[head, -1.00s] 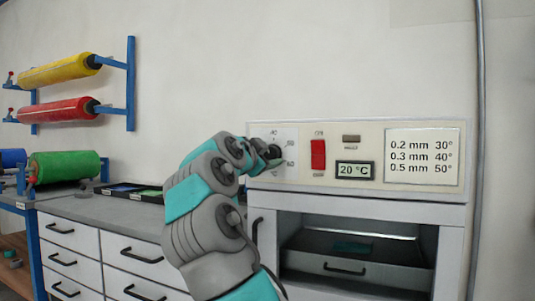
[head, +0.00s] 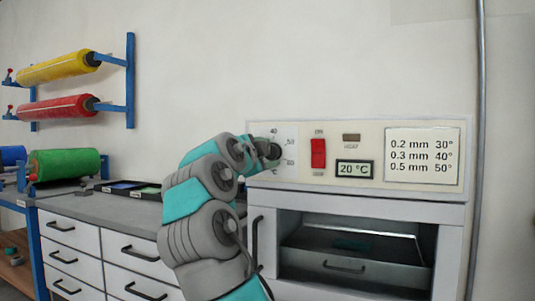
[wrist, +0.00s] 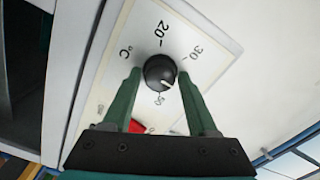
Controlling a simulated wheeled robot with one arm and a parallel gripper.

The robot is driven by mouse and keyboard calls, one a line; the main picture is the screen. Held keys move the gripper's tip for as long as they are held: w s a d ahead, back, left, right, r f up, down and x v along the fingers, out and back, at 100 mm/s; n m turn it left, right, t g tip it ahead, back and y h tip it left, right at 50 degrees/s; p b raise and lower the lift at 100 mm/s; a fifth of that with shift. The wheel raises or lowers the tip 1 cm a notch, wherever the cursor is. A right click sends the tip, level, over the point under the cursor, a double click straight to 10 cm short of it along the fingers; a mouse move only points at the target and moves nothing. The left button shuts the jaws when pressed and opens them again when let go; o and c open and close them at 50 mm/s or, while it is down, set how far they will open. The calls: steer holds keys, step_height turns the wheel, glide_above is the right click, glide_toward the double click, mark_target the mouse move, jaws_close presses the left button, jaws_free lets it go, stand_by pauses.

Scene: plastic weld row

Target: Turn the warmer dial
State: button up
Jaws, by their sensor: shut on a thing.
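The warmer dial (wrist: 160,71) is a round black knob on a white scale plate with numbers such as 20 and 30 and a °C mark. A small pale mark shows at its lower edge; which number it points to is unclear. My gripper (wrist: 159,77) has its two green fingers on either side of the dial, shut on it. In the head view the dial (head: 273,151) is at the panel's left, partly behind my gripper. The display (head: 354,169) reads 20 °C.
A red switch (head: 318,153) and a dark lamp (head: 351,138) sit right of the dial. A card (head: 422,156) lists thicknesses and degrees. Below is an open bay with a drawer (head: 345,266). Film rolls (head: 58,67) hang at the left over a grey counter.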

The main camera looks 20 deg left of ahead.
steer(key=o, duration=1.4)
steer(key=s, duration=0.2)
steer(key=s+b, duration=0.1)
steer(key=s, duration=0.4)
steer(key=shift+s+a, duration=0.25)
steer(key=shift+s, duration=0.15)
